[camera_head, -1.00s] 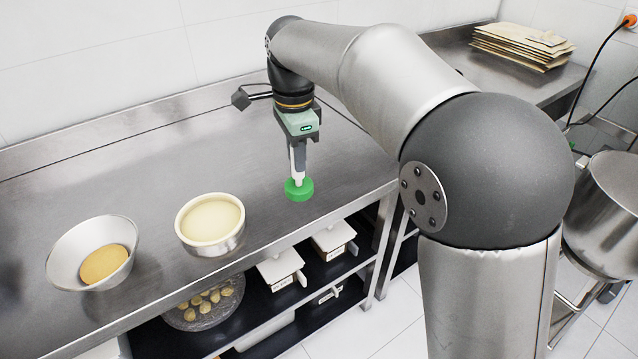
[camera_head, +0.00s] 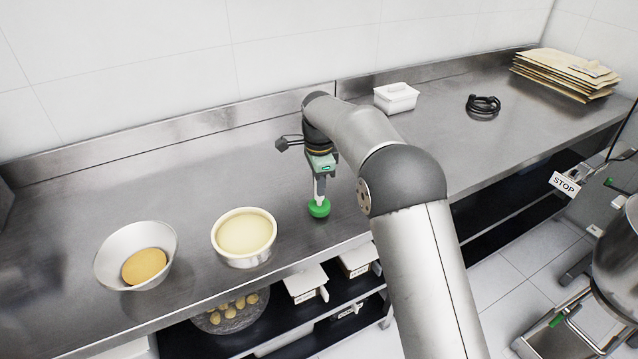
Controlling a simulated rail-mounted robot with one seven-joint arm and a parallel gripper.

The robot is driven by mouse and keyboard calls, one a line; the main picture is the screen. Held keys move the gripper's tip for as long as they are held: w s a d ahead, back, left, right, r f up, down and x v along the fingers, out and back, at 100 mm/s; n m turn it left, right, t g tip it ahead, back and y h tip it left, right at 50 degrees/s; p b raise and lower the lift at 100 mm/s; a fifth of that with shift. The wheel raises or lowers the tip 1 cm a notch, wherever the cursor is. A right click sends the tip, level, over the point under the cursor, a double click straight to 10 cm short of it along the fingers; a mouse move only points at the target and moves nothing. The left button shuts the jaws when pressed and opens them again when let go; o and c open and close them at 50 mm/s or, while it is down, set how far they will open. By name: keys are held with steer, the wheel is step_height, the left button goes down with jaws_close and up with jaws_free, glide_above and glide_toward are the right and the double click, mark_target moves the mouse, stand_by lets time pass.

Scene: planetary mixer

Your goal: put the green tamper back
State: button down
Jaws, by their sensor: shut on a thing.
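The green tamper (camera_head: 319,208) has a round green base and a pale handle. It is upright below my gripper (camera_head: 319,186), which is shut on its handle. The tamper is at the steel counter, to the right of the cream-filled bowl. I cannot tell whether its base touches the counter or hangs just above it. My gripper's fingers partly hide the handle.
A round bowl of cream-coloured filling (camera_head: 244,238) and a metal bowl with a yellow disc (camera_head: 136,255) stand to the left. A white tub (camera_head: 396,97), a black coiled cable (camera_head: 483,106) and a stack of paper sacks (camera_head: 566,74) are further right. Bare counter (camera_head: 440,140) lies between.

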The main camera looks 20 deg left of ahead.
steer(key=shift+f, duration=0.5)
steer(key=shift+f, duration=0.2)
steer(key=c, duration=1.2)
jaws_free()
step_height(320, 180, up, 12)
steer(key=shift+r+b, duration=0.2)
steer(key=shift+b, duration=0.2)
steer(key=shift+d, duration=0.1)
